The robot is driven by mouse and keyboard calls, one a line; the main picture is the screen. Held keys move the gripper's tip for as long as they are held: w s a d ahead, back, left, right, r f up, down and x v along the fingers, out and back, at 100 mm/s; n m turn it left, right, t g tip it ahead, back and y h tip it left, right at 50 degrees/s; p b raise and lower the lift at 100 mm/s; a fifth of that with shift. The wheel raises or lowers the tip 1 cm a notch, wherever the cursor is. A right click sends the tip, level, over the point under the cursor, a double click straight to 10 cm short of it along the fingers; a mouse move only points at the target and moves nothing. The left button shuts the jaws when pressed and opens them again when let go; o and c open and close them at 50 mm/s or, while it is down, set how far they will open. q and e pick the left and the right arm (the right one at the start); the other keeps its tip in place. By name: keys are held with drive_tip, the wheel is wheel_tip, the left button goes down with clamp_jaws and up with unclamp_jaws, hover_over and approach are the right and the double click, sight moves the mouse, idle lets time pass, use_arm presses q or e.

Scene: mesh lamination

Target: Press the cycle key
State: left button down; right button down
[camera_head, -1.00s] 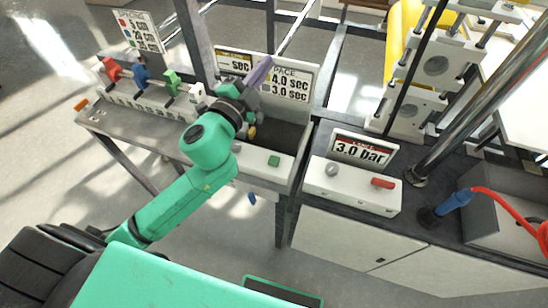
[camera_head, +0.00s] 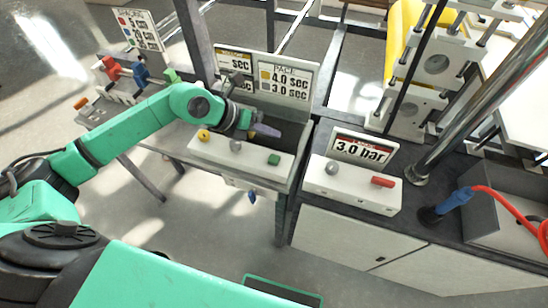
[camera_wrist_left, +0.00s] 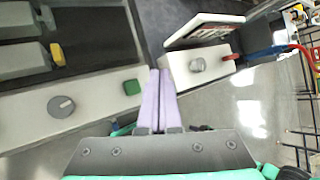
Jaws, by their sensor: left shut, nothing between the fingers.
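A white control box (camera_head: 255,164) stands in front of the PACE sign, with a green key (camera_head: 274,159), a grey knob (camera_head: 235,146) and a yellow button (camera_head: 203,135). A second white box (camera_head: 345,188) to the right carries a grey knob (camera_head: 331,168) and a red key (camera_head: 382,182). I cannot read which key is the cycle key. My left gripper (camera_head: 277,132) is shut and empty, its purple fingers above and behind the green key. In the left wrist view, the fingertips (camera_wrist_left: 161,72) are right of the green key (camera_wrist_left: 132,87), apart from it in the picture.
The PACE sign (camera_head: 287,80) stands behind the left box, close to my fingers. A 3.0 bar sign (camera_head: 361,149) stands behind the right box. A slanted metal post (camera_head: 470,105) and a blue connector with red hose (camera_head: 455,201) are farther right.

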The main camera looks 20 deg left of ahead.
sight(271, 160)
use_arm(q)
wheel_tip(271, 160, down, 8)
drive_tip(key=b, duration=0.6)
drive_tip(key=shift+f, duration=0.25)
drive_tip(key=shift+f, duration=0.1)
idle(1.3)
drive_tip(key=shift+f+b, duration=0.3)
drive_tip(key=shift+b, duration=0.05)
drive_tip(key=shift+f+b, duration=0.5)
drive_tip(key=shift+f, duration=0.1)
idle(0.5)
idle(0.3)
drive_tip(key=shift+r+p, duration=0.75)
drive_tip(key=shift+r, duration=0.25)
wheel_tip(271, 160, up, 5)
drive_tip(key=p, duration=0.3)
drive_tip(key=shift+r+p, duration=0.1)
drive_tip(key=shift+p, duration=0.3)
